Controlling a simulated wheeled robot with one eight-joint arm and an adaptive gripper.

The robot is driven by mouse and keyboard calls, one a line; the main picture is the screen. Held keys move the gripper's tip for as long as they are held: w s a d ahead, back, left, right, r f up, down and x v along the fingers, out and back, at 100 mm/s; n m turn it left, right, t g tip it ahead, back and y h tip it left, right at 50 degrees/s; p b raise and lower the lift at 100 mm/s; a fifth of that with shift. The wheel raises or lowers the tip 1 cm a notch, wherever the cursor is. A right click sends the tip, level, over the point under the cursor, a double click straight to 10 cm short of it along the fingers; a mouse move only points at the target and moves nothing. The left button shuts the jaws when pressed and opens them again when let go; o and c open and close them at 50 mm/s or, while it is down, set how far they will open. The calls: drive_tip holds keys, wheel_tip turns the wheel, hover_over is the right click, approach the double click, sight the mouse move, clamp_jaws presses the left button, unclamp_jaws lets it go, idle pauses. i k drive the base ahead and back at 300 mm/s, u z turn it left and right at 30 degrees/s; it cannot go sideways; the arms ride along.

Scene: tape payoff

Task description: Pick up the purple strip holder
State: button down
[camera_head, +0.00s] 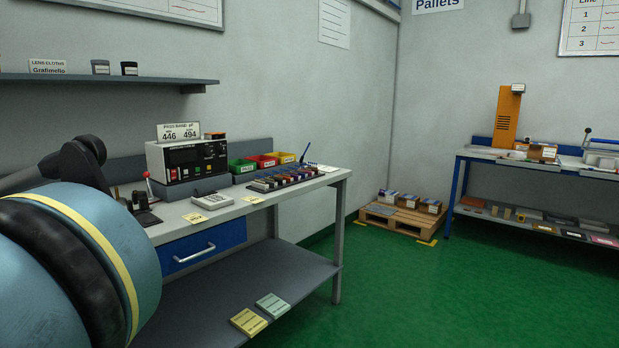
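I cannot pick out a purple strip holder for certain in the head view. A dark rack with a row of small coloured pieces (287,179) lies on the near workbench (228,208), toward its right end. The pieces are too small for me to tell whether one is purple. Parts of my arm (105,225) fill the lower left and hide the bench's left end. I see no gripper fingertips.
A loaded pallet (398,219) sits in the corner. A second bench (467,153) stands right. Green floor (430,300) between is clear.

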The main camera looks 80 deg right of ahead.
sight(296, 177)
drive_tip(key=z, duration=3.45)
drive_tip(key=i, duration=1.2)
drive_tip(key=z, duration=0.4)
